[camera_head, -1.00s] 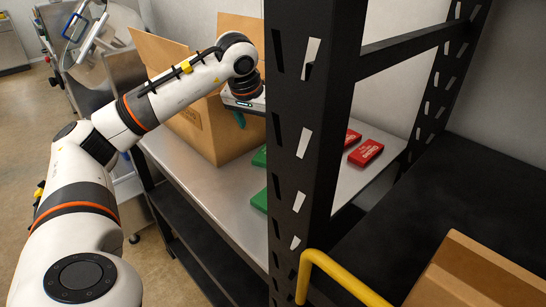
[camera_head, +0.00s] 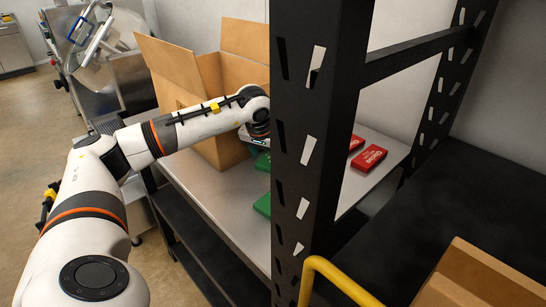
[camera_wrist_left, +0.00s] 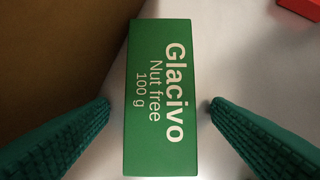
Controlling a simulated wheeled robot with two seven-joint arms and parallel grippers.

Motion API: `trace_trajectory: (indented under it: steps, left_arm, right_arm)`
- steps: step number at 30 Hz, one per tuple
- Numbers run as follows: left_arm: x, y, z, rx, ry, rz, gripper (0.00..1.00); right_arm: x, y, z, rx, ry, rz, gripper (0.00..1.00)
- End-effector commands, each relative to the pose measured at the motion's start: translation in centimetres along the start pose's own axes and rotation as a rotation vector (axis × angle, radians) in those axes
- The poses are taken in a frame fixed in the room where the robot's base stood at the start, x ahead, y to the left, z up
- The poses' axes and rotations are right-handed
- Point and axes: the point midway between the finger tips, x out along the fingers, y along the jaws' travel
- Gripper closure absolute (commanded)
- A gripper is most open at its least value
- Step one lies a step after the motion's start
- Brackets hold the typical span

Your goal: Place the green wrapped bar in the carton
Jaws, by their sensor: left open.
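A green wrapped bar (camera_wrist_left: 162,100) labelled "Glacivo Nut free 100 g" lies flat in the middle of the left wrist view. My left gripper (camera_wrist_left: 157,106) is open, with one green finger on each side of the bar and a gap on both sides. In the head view my left gripper (camera_head: 256,138) is low over the shelf, partly hidden by the black post. The open carton (camera_head: 185,82) stands just behind and left of the gripper. My right gripper is out of view.
A black upright post (camera_head: 312,130) hides part of the metal shelf (camera_head: 205,190). Red bars (camera_head: 369,158) lie right of the post. A yellow rail (camera_head: 335,275) and a cardboard box (camera_head: 470,275) are at the front right. The carton wall is close left of the gripper.

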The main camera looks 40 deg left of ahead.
Motion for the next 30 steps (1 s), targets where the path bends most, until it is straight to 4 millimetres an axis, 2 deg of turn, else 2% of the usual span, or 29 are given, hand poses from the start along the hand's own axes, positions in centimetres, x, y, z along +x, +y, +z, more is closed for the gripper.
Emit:
trace_trajectory:
  steps: [2, 12, 23, 30]
  left_arm:
    - [0.0, 0.0, 0.0, 0.0, 0.0, 0.0, 0.27]
    - [-0.1, 0.0, 0.0, 0.0, -0.001, 0.0, 0.81]
    - [-0.7, 0.0, 0.3, -0.001, -0.002, -0.001, 0.81]
    - [-3.7, -0.1, 1.6, 0.0, -0.005, -0.003, 0.81]
  right_arm:
    - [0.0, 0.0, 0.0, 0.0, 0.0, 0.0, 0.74]
    - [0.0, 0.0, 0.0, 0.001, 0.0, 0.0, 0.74]
    - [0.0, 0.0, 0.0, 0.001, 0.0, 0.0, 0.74]
    - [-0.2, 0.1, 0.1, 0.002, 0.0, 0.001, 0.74]
